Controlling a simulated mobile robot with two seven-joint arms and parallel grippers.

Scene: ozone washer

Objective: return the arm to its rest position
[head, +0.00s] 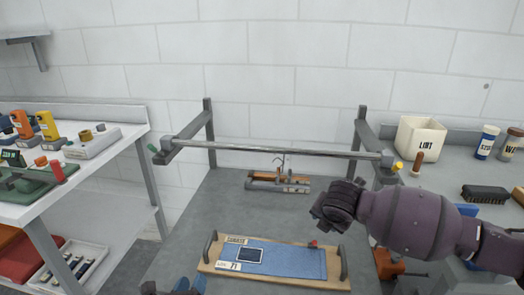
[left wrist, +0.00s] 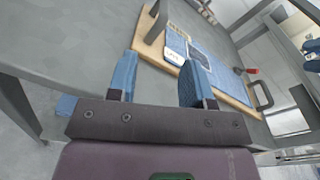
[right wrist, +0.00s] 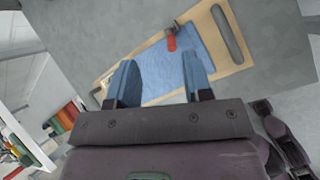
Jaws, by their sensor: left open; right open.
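A metal bar (head: 275,150) spans the grey table (head: 230,200) behind. A side bench (head: 95,185) stands left; a LINT bin (head: 420,138) is at right.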

